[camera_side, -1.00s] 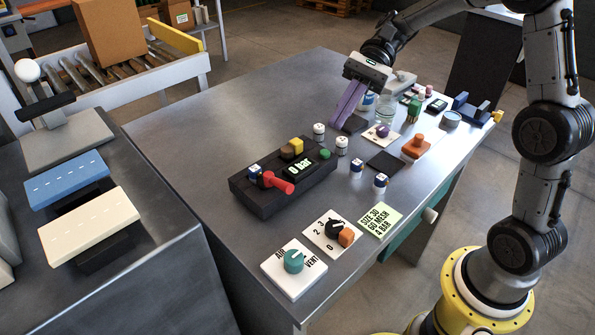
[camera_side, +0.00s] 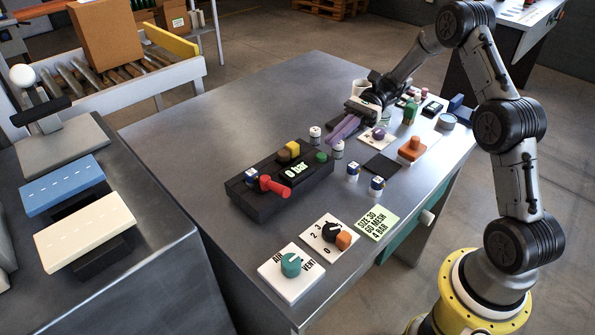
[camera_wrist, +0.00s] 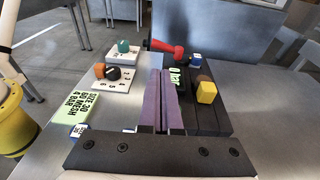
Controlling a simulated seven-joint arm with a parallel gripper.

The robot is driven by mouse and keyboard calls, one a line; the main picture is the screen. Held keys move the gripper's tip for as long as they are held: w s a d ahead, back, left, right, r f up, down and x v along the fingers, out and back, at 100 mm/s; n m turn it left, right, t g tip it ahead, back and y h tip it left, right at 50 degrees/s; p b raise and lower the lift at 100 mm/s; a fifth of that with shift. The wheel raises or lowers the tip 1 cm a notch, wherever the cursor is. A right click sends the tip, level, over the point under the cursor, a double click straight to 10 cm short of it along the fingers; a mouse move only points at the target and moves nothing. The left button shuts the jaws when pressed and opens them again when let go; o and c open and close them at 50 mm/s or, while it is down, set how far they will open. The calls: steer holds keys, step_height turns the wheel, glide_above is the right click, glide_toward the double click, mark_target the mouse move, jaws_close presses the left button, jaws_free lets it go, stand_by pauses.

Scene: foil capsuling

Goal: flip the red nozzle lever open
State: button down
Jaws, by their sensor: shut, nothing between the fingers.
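The red nozzle lever (camera_side: 275,186) sits at the near left end of a dark block (camera_side: 262,207) that carries a "0 bar" display (camera_side: 297,170). In the wrist view the red lever (camera_wrist: 168,48) shows ahead, beyond the fingertips. My gripper (camera_side: 334,137) has purple fingers, shut together and empty. It is low over the table, tilted toward the block, just past the block's far right end. In the wrist view the fingers (camera_wrist: 164,72) point toward the lever and cover part of the block.
Small white bottles (camera_side: 315,135) stand beside the block near my fingers. A white plate with a teal knob (camera_side: 291,265) and one with a black and orange knob (camera_side: 333,231) lie in front, next to a green label card (camera_side: 375,222). The table's left part is clear.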

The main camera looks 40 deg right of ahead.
glide_toward(289, 190)
steer(key=a, duration=0.2)
steer(key=w+a+f, duration=0.1)
steer(key=a, duration=0.1)
steer(key=w+a+f, duration=0.1)
steer(key=a, duration=0.1)
steer(key=shift+f, duration=0.25)
steer(key=shift+a+t, duration=0.1)
steer(key=shift+t, duration=0.2)
steer(key=shift+s+a+m+t, duration=0.2)
steer(key=shift+a+m+t, duration=0.05)
steer(key=shift+m+t, duration=0.45)
steer(key=shift+s+a+m+t, duration=0.25)
steer(key=shift+m+t, duration=0.35)
steer(key=shift+t, duration=0.2)
steer(key=m+t, duration=0.1)
steer(key=a+m+t+h, duration=0.1)
steer(key=t, duration=0.1)
steer(key=m+t, duration=0.1)
steer(key=shift+s+a+m+t+h, duration=0.3)
steer(key=shift+s+a+h, duration=0.1)
steer(key=shift+w+a, duration=0.2)
steer(key=shift+a, duration=1.4)
steer(key=shift+x, duration=0.8)
steer(key=shift+w+a+r, duration=0.15)
steer(key=shift+w+a, duration=0.25)
steer(key=shift+w, duration=0.05)
steer(key=shift+w+a, duration=0.1)
steer(key=shift+w, duration=0.05)
